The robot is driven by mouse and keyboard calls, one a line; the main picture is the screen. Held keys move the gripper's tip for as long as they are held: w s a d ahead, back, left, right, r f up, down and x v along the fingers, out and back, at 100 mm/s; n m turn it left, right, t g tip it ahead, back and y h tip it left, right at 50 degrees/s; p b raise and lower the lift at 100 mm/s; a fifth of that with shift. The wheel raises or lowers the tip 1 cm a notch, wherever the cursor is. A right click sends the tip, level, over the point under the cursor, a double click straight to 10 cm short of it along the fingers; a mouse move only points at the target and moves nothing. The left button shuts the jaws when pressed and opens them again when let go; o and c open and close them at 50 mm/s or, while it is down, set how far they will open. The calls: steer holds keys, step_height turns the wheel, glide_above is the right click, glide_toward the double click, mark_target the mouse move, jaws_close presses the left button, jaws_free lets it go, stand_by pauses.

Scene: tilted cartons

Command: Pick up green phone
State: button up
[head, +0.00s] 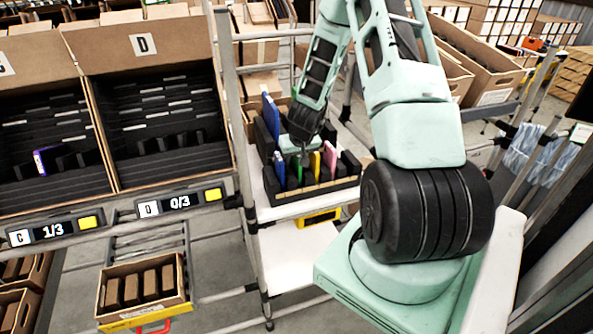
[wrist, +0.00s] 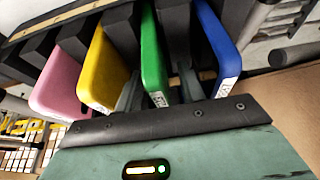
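The green phone (head: 294,167) stands upright in a slotted black rack, among other phones. In the wrist view the green phone (wrist: 153,50) lies between my two grey fingers. My gripper (head: 304,157) is over the rack, pointing down; in the wrist view my gripper (wrist: 160,92) is open, with one finger on each side of the green phone and small gaps showing beside it. The yellow phone (wrist: 100,70) is just left of the left finger, and the blue phone (wrist: 215,45) is right of the right finger.
A pink phone (wrist: 62,85) stands beyond the yellow one. The black rack (head: 335,184) sits on a white shelf (head: 272,212) beside a metal post (head: 235,120). Tilted cartons stand at left; carton D (head: 160,60) has a display reading 0/3 (head: 180,202).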

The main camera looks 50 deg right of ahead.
steer(key=shift+f, duration=0.1)
jaws_close()
stand_by(0.3)
